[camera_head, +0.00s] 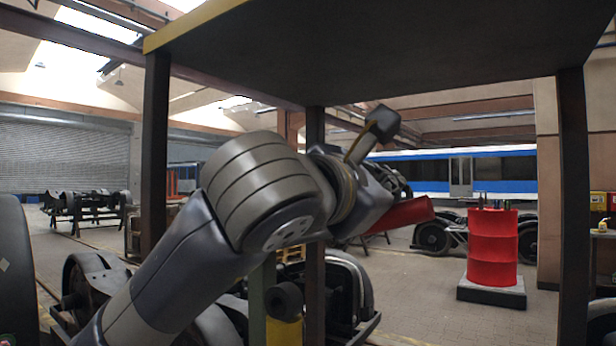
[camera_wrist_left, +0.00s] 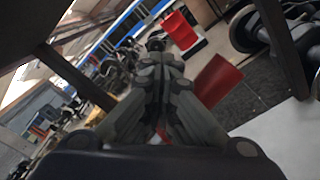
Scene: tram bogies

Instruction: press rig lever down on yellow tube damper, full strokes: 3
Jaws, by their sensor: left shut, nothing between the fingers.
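My left arm comes in from the left of the head view, and my left gripper (camera_head: 392,186) is at its end, partly hidden by my wrist. In the left wrist view its fingers (camera_wrist_left: 158,62) are together with nothing between them. A red bar, apparently the rig lever (camera_head: 405,213), shows just below and right of the gripper. Its red end (camera_wrist_left: 218,80) is right of the fingers in the wrist view; I cannot tell whether they touch. The yellow tube damper (camera_head: 284,332) stands upright at the bottom of the head view under a black cylindrical part. My right gripper is not in view.
A dark frame with posts (camera_head: 570,200) and a broad top panel (camera_head: 390,50) surrounds my arm. Dark wheel parts (camera_head: 90,285) stand low at the left. A red drum (camera_head: 492,250) stands on a block at the right. Open floor lies between the frame and the drum.

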